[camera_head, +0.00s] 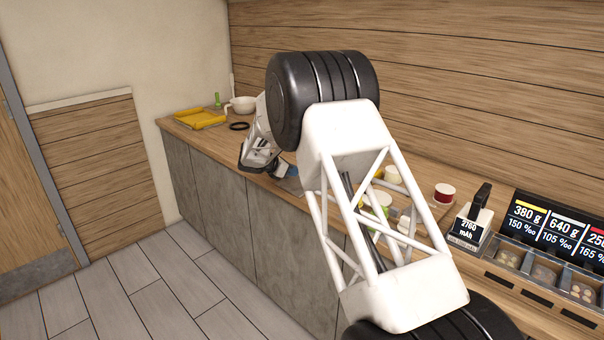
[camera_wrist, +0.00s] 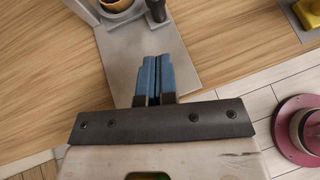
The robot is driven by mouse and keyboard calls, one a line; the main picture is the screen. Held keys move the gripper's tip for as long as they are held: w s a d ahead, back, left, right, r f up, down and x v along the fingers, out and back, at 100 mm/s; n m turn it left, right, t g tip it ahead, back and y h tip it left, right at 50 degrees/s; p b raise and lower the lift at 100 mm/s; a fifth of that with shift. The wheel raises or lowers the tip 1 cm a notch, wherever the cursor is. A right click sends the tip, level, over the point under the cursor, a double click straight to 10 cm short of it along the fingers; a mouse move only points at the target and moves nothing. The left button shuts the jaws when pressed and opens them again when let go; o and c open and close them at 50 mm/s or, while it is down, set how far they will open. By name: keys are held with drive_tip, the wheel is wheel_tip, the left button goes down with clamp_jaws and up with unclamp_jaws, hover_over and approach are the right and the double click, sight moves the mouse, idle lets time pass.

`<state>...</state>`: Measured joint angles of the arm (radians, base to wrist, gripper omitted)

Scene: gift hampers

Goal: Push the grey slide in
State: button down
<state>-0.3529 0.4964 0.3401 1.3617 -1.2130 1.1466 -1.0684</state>
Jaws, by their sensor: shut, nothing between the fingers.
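A flat grey piece (camera_wrist: 195,62), which seems to be the grey slide, lies on the wooden counter in the wrist view. A grey block with a round copper-coloured ring (camera_wrist: 118,5) and a black knob (camera_wrist: 156,10) stands at its far end. My gripper (camera_wrist: 152,62) has blue fingertips, pressed together and empty, over the grey piece. I cannot tell whether they touch it. In the head view my gripper (camera_head: 291,171) is low at the counter's front edge, and a little of the grey piece (camera_head: 290,186) shows beside it. My arm hides much of that area.
A yellow tray (camera_head: 200,119), a white bowl (camera_head: 243,105) and a black ring (camera_head: 239,126) are at the counter's far left. A red-and-white tub (camera_head: 444,193), a scale-like block (camera_head: 470,225) and bins with price signs (camera_head: 541,270) are at right. A wooden wall stands behind.

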drive_tip(key=shift+v, duration=2.75)
drive_tip(key=s+d+r+m+g+y, duration=0.1)
drive_tip(key=s+d+r+m, duration=0.35)
drive_tip(key=s+d, duration=0.4)
drive_tip(key=s+d+r+m+g+y, duration=0.25)
drive_tip(key=s+d+r, duration=0.3)
drive_tip(key=s, duration=0.55)
drive_tip(key=s+d+r+m+y, duration=0.1)
drive_tip(key=s+d+r+m, duration=0.4)
drive_tip(key=s, duration=0.5)
drive_tip(key=s+d+f+m+y, duration=0.1)
drive_tip(key=s+d+m+y, duration=0.2)
drive_tip(key=s, duration=1.6)
drive_tip(key=s+d+f+m+y, duration=0.2)
drive_tip(key=s+m, duration=0.7)
drive_tip(key=s, duration=1)
drive_tip(key=shift+d+f+y, duration=0.2)
drive_tip(key=shift+d+y, duration=0.25)
drive_tip(key=shift+d, duration=0.05)
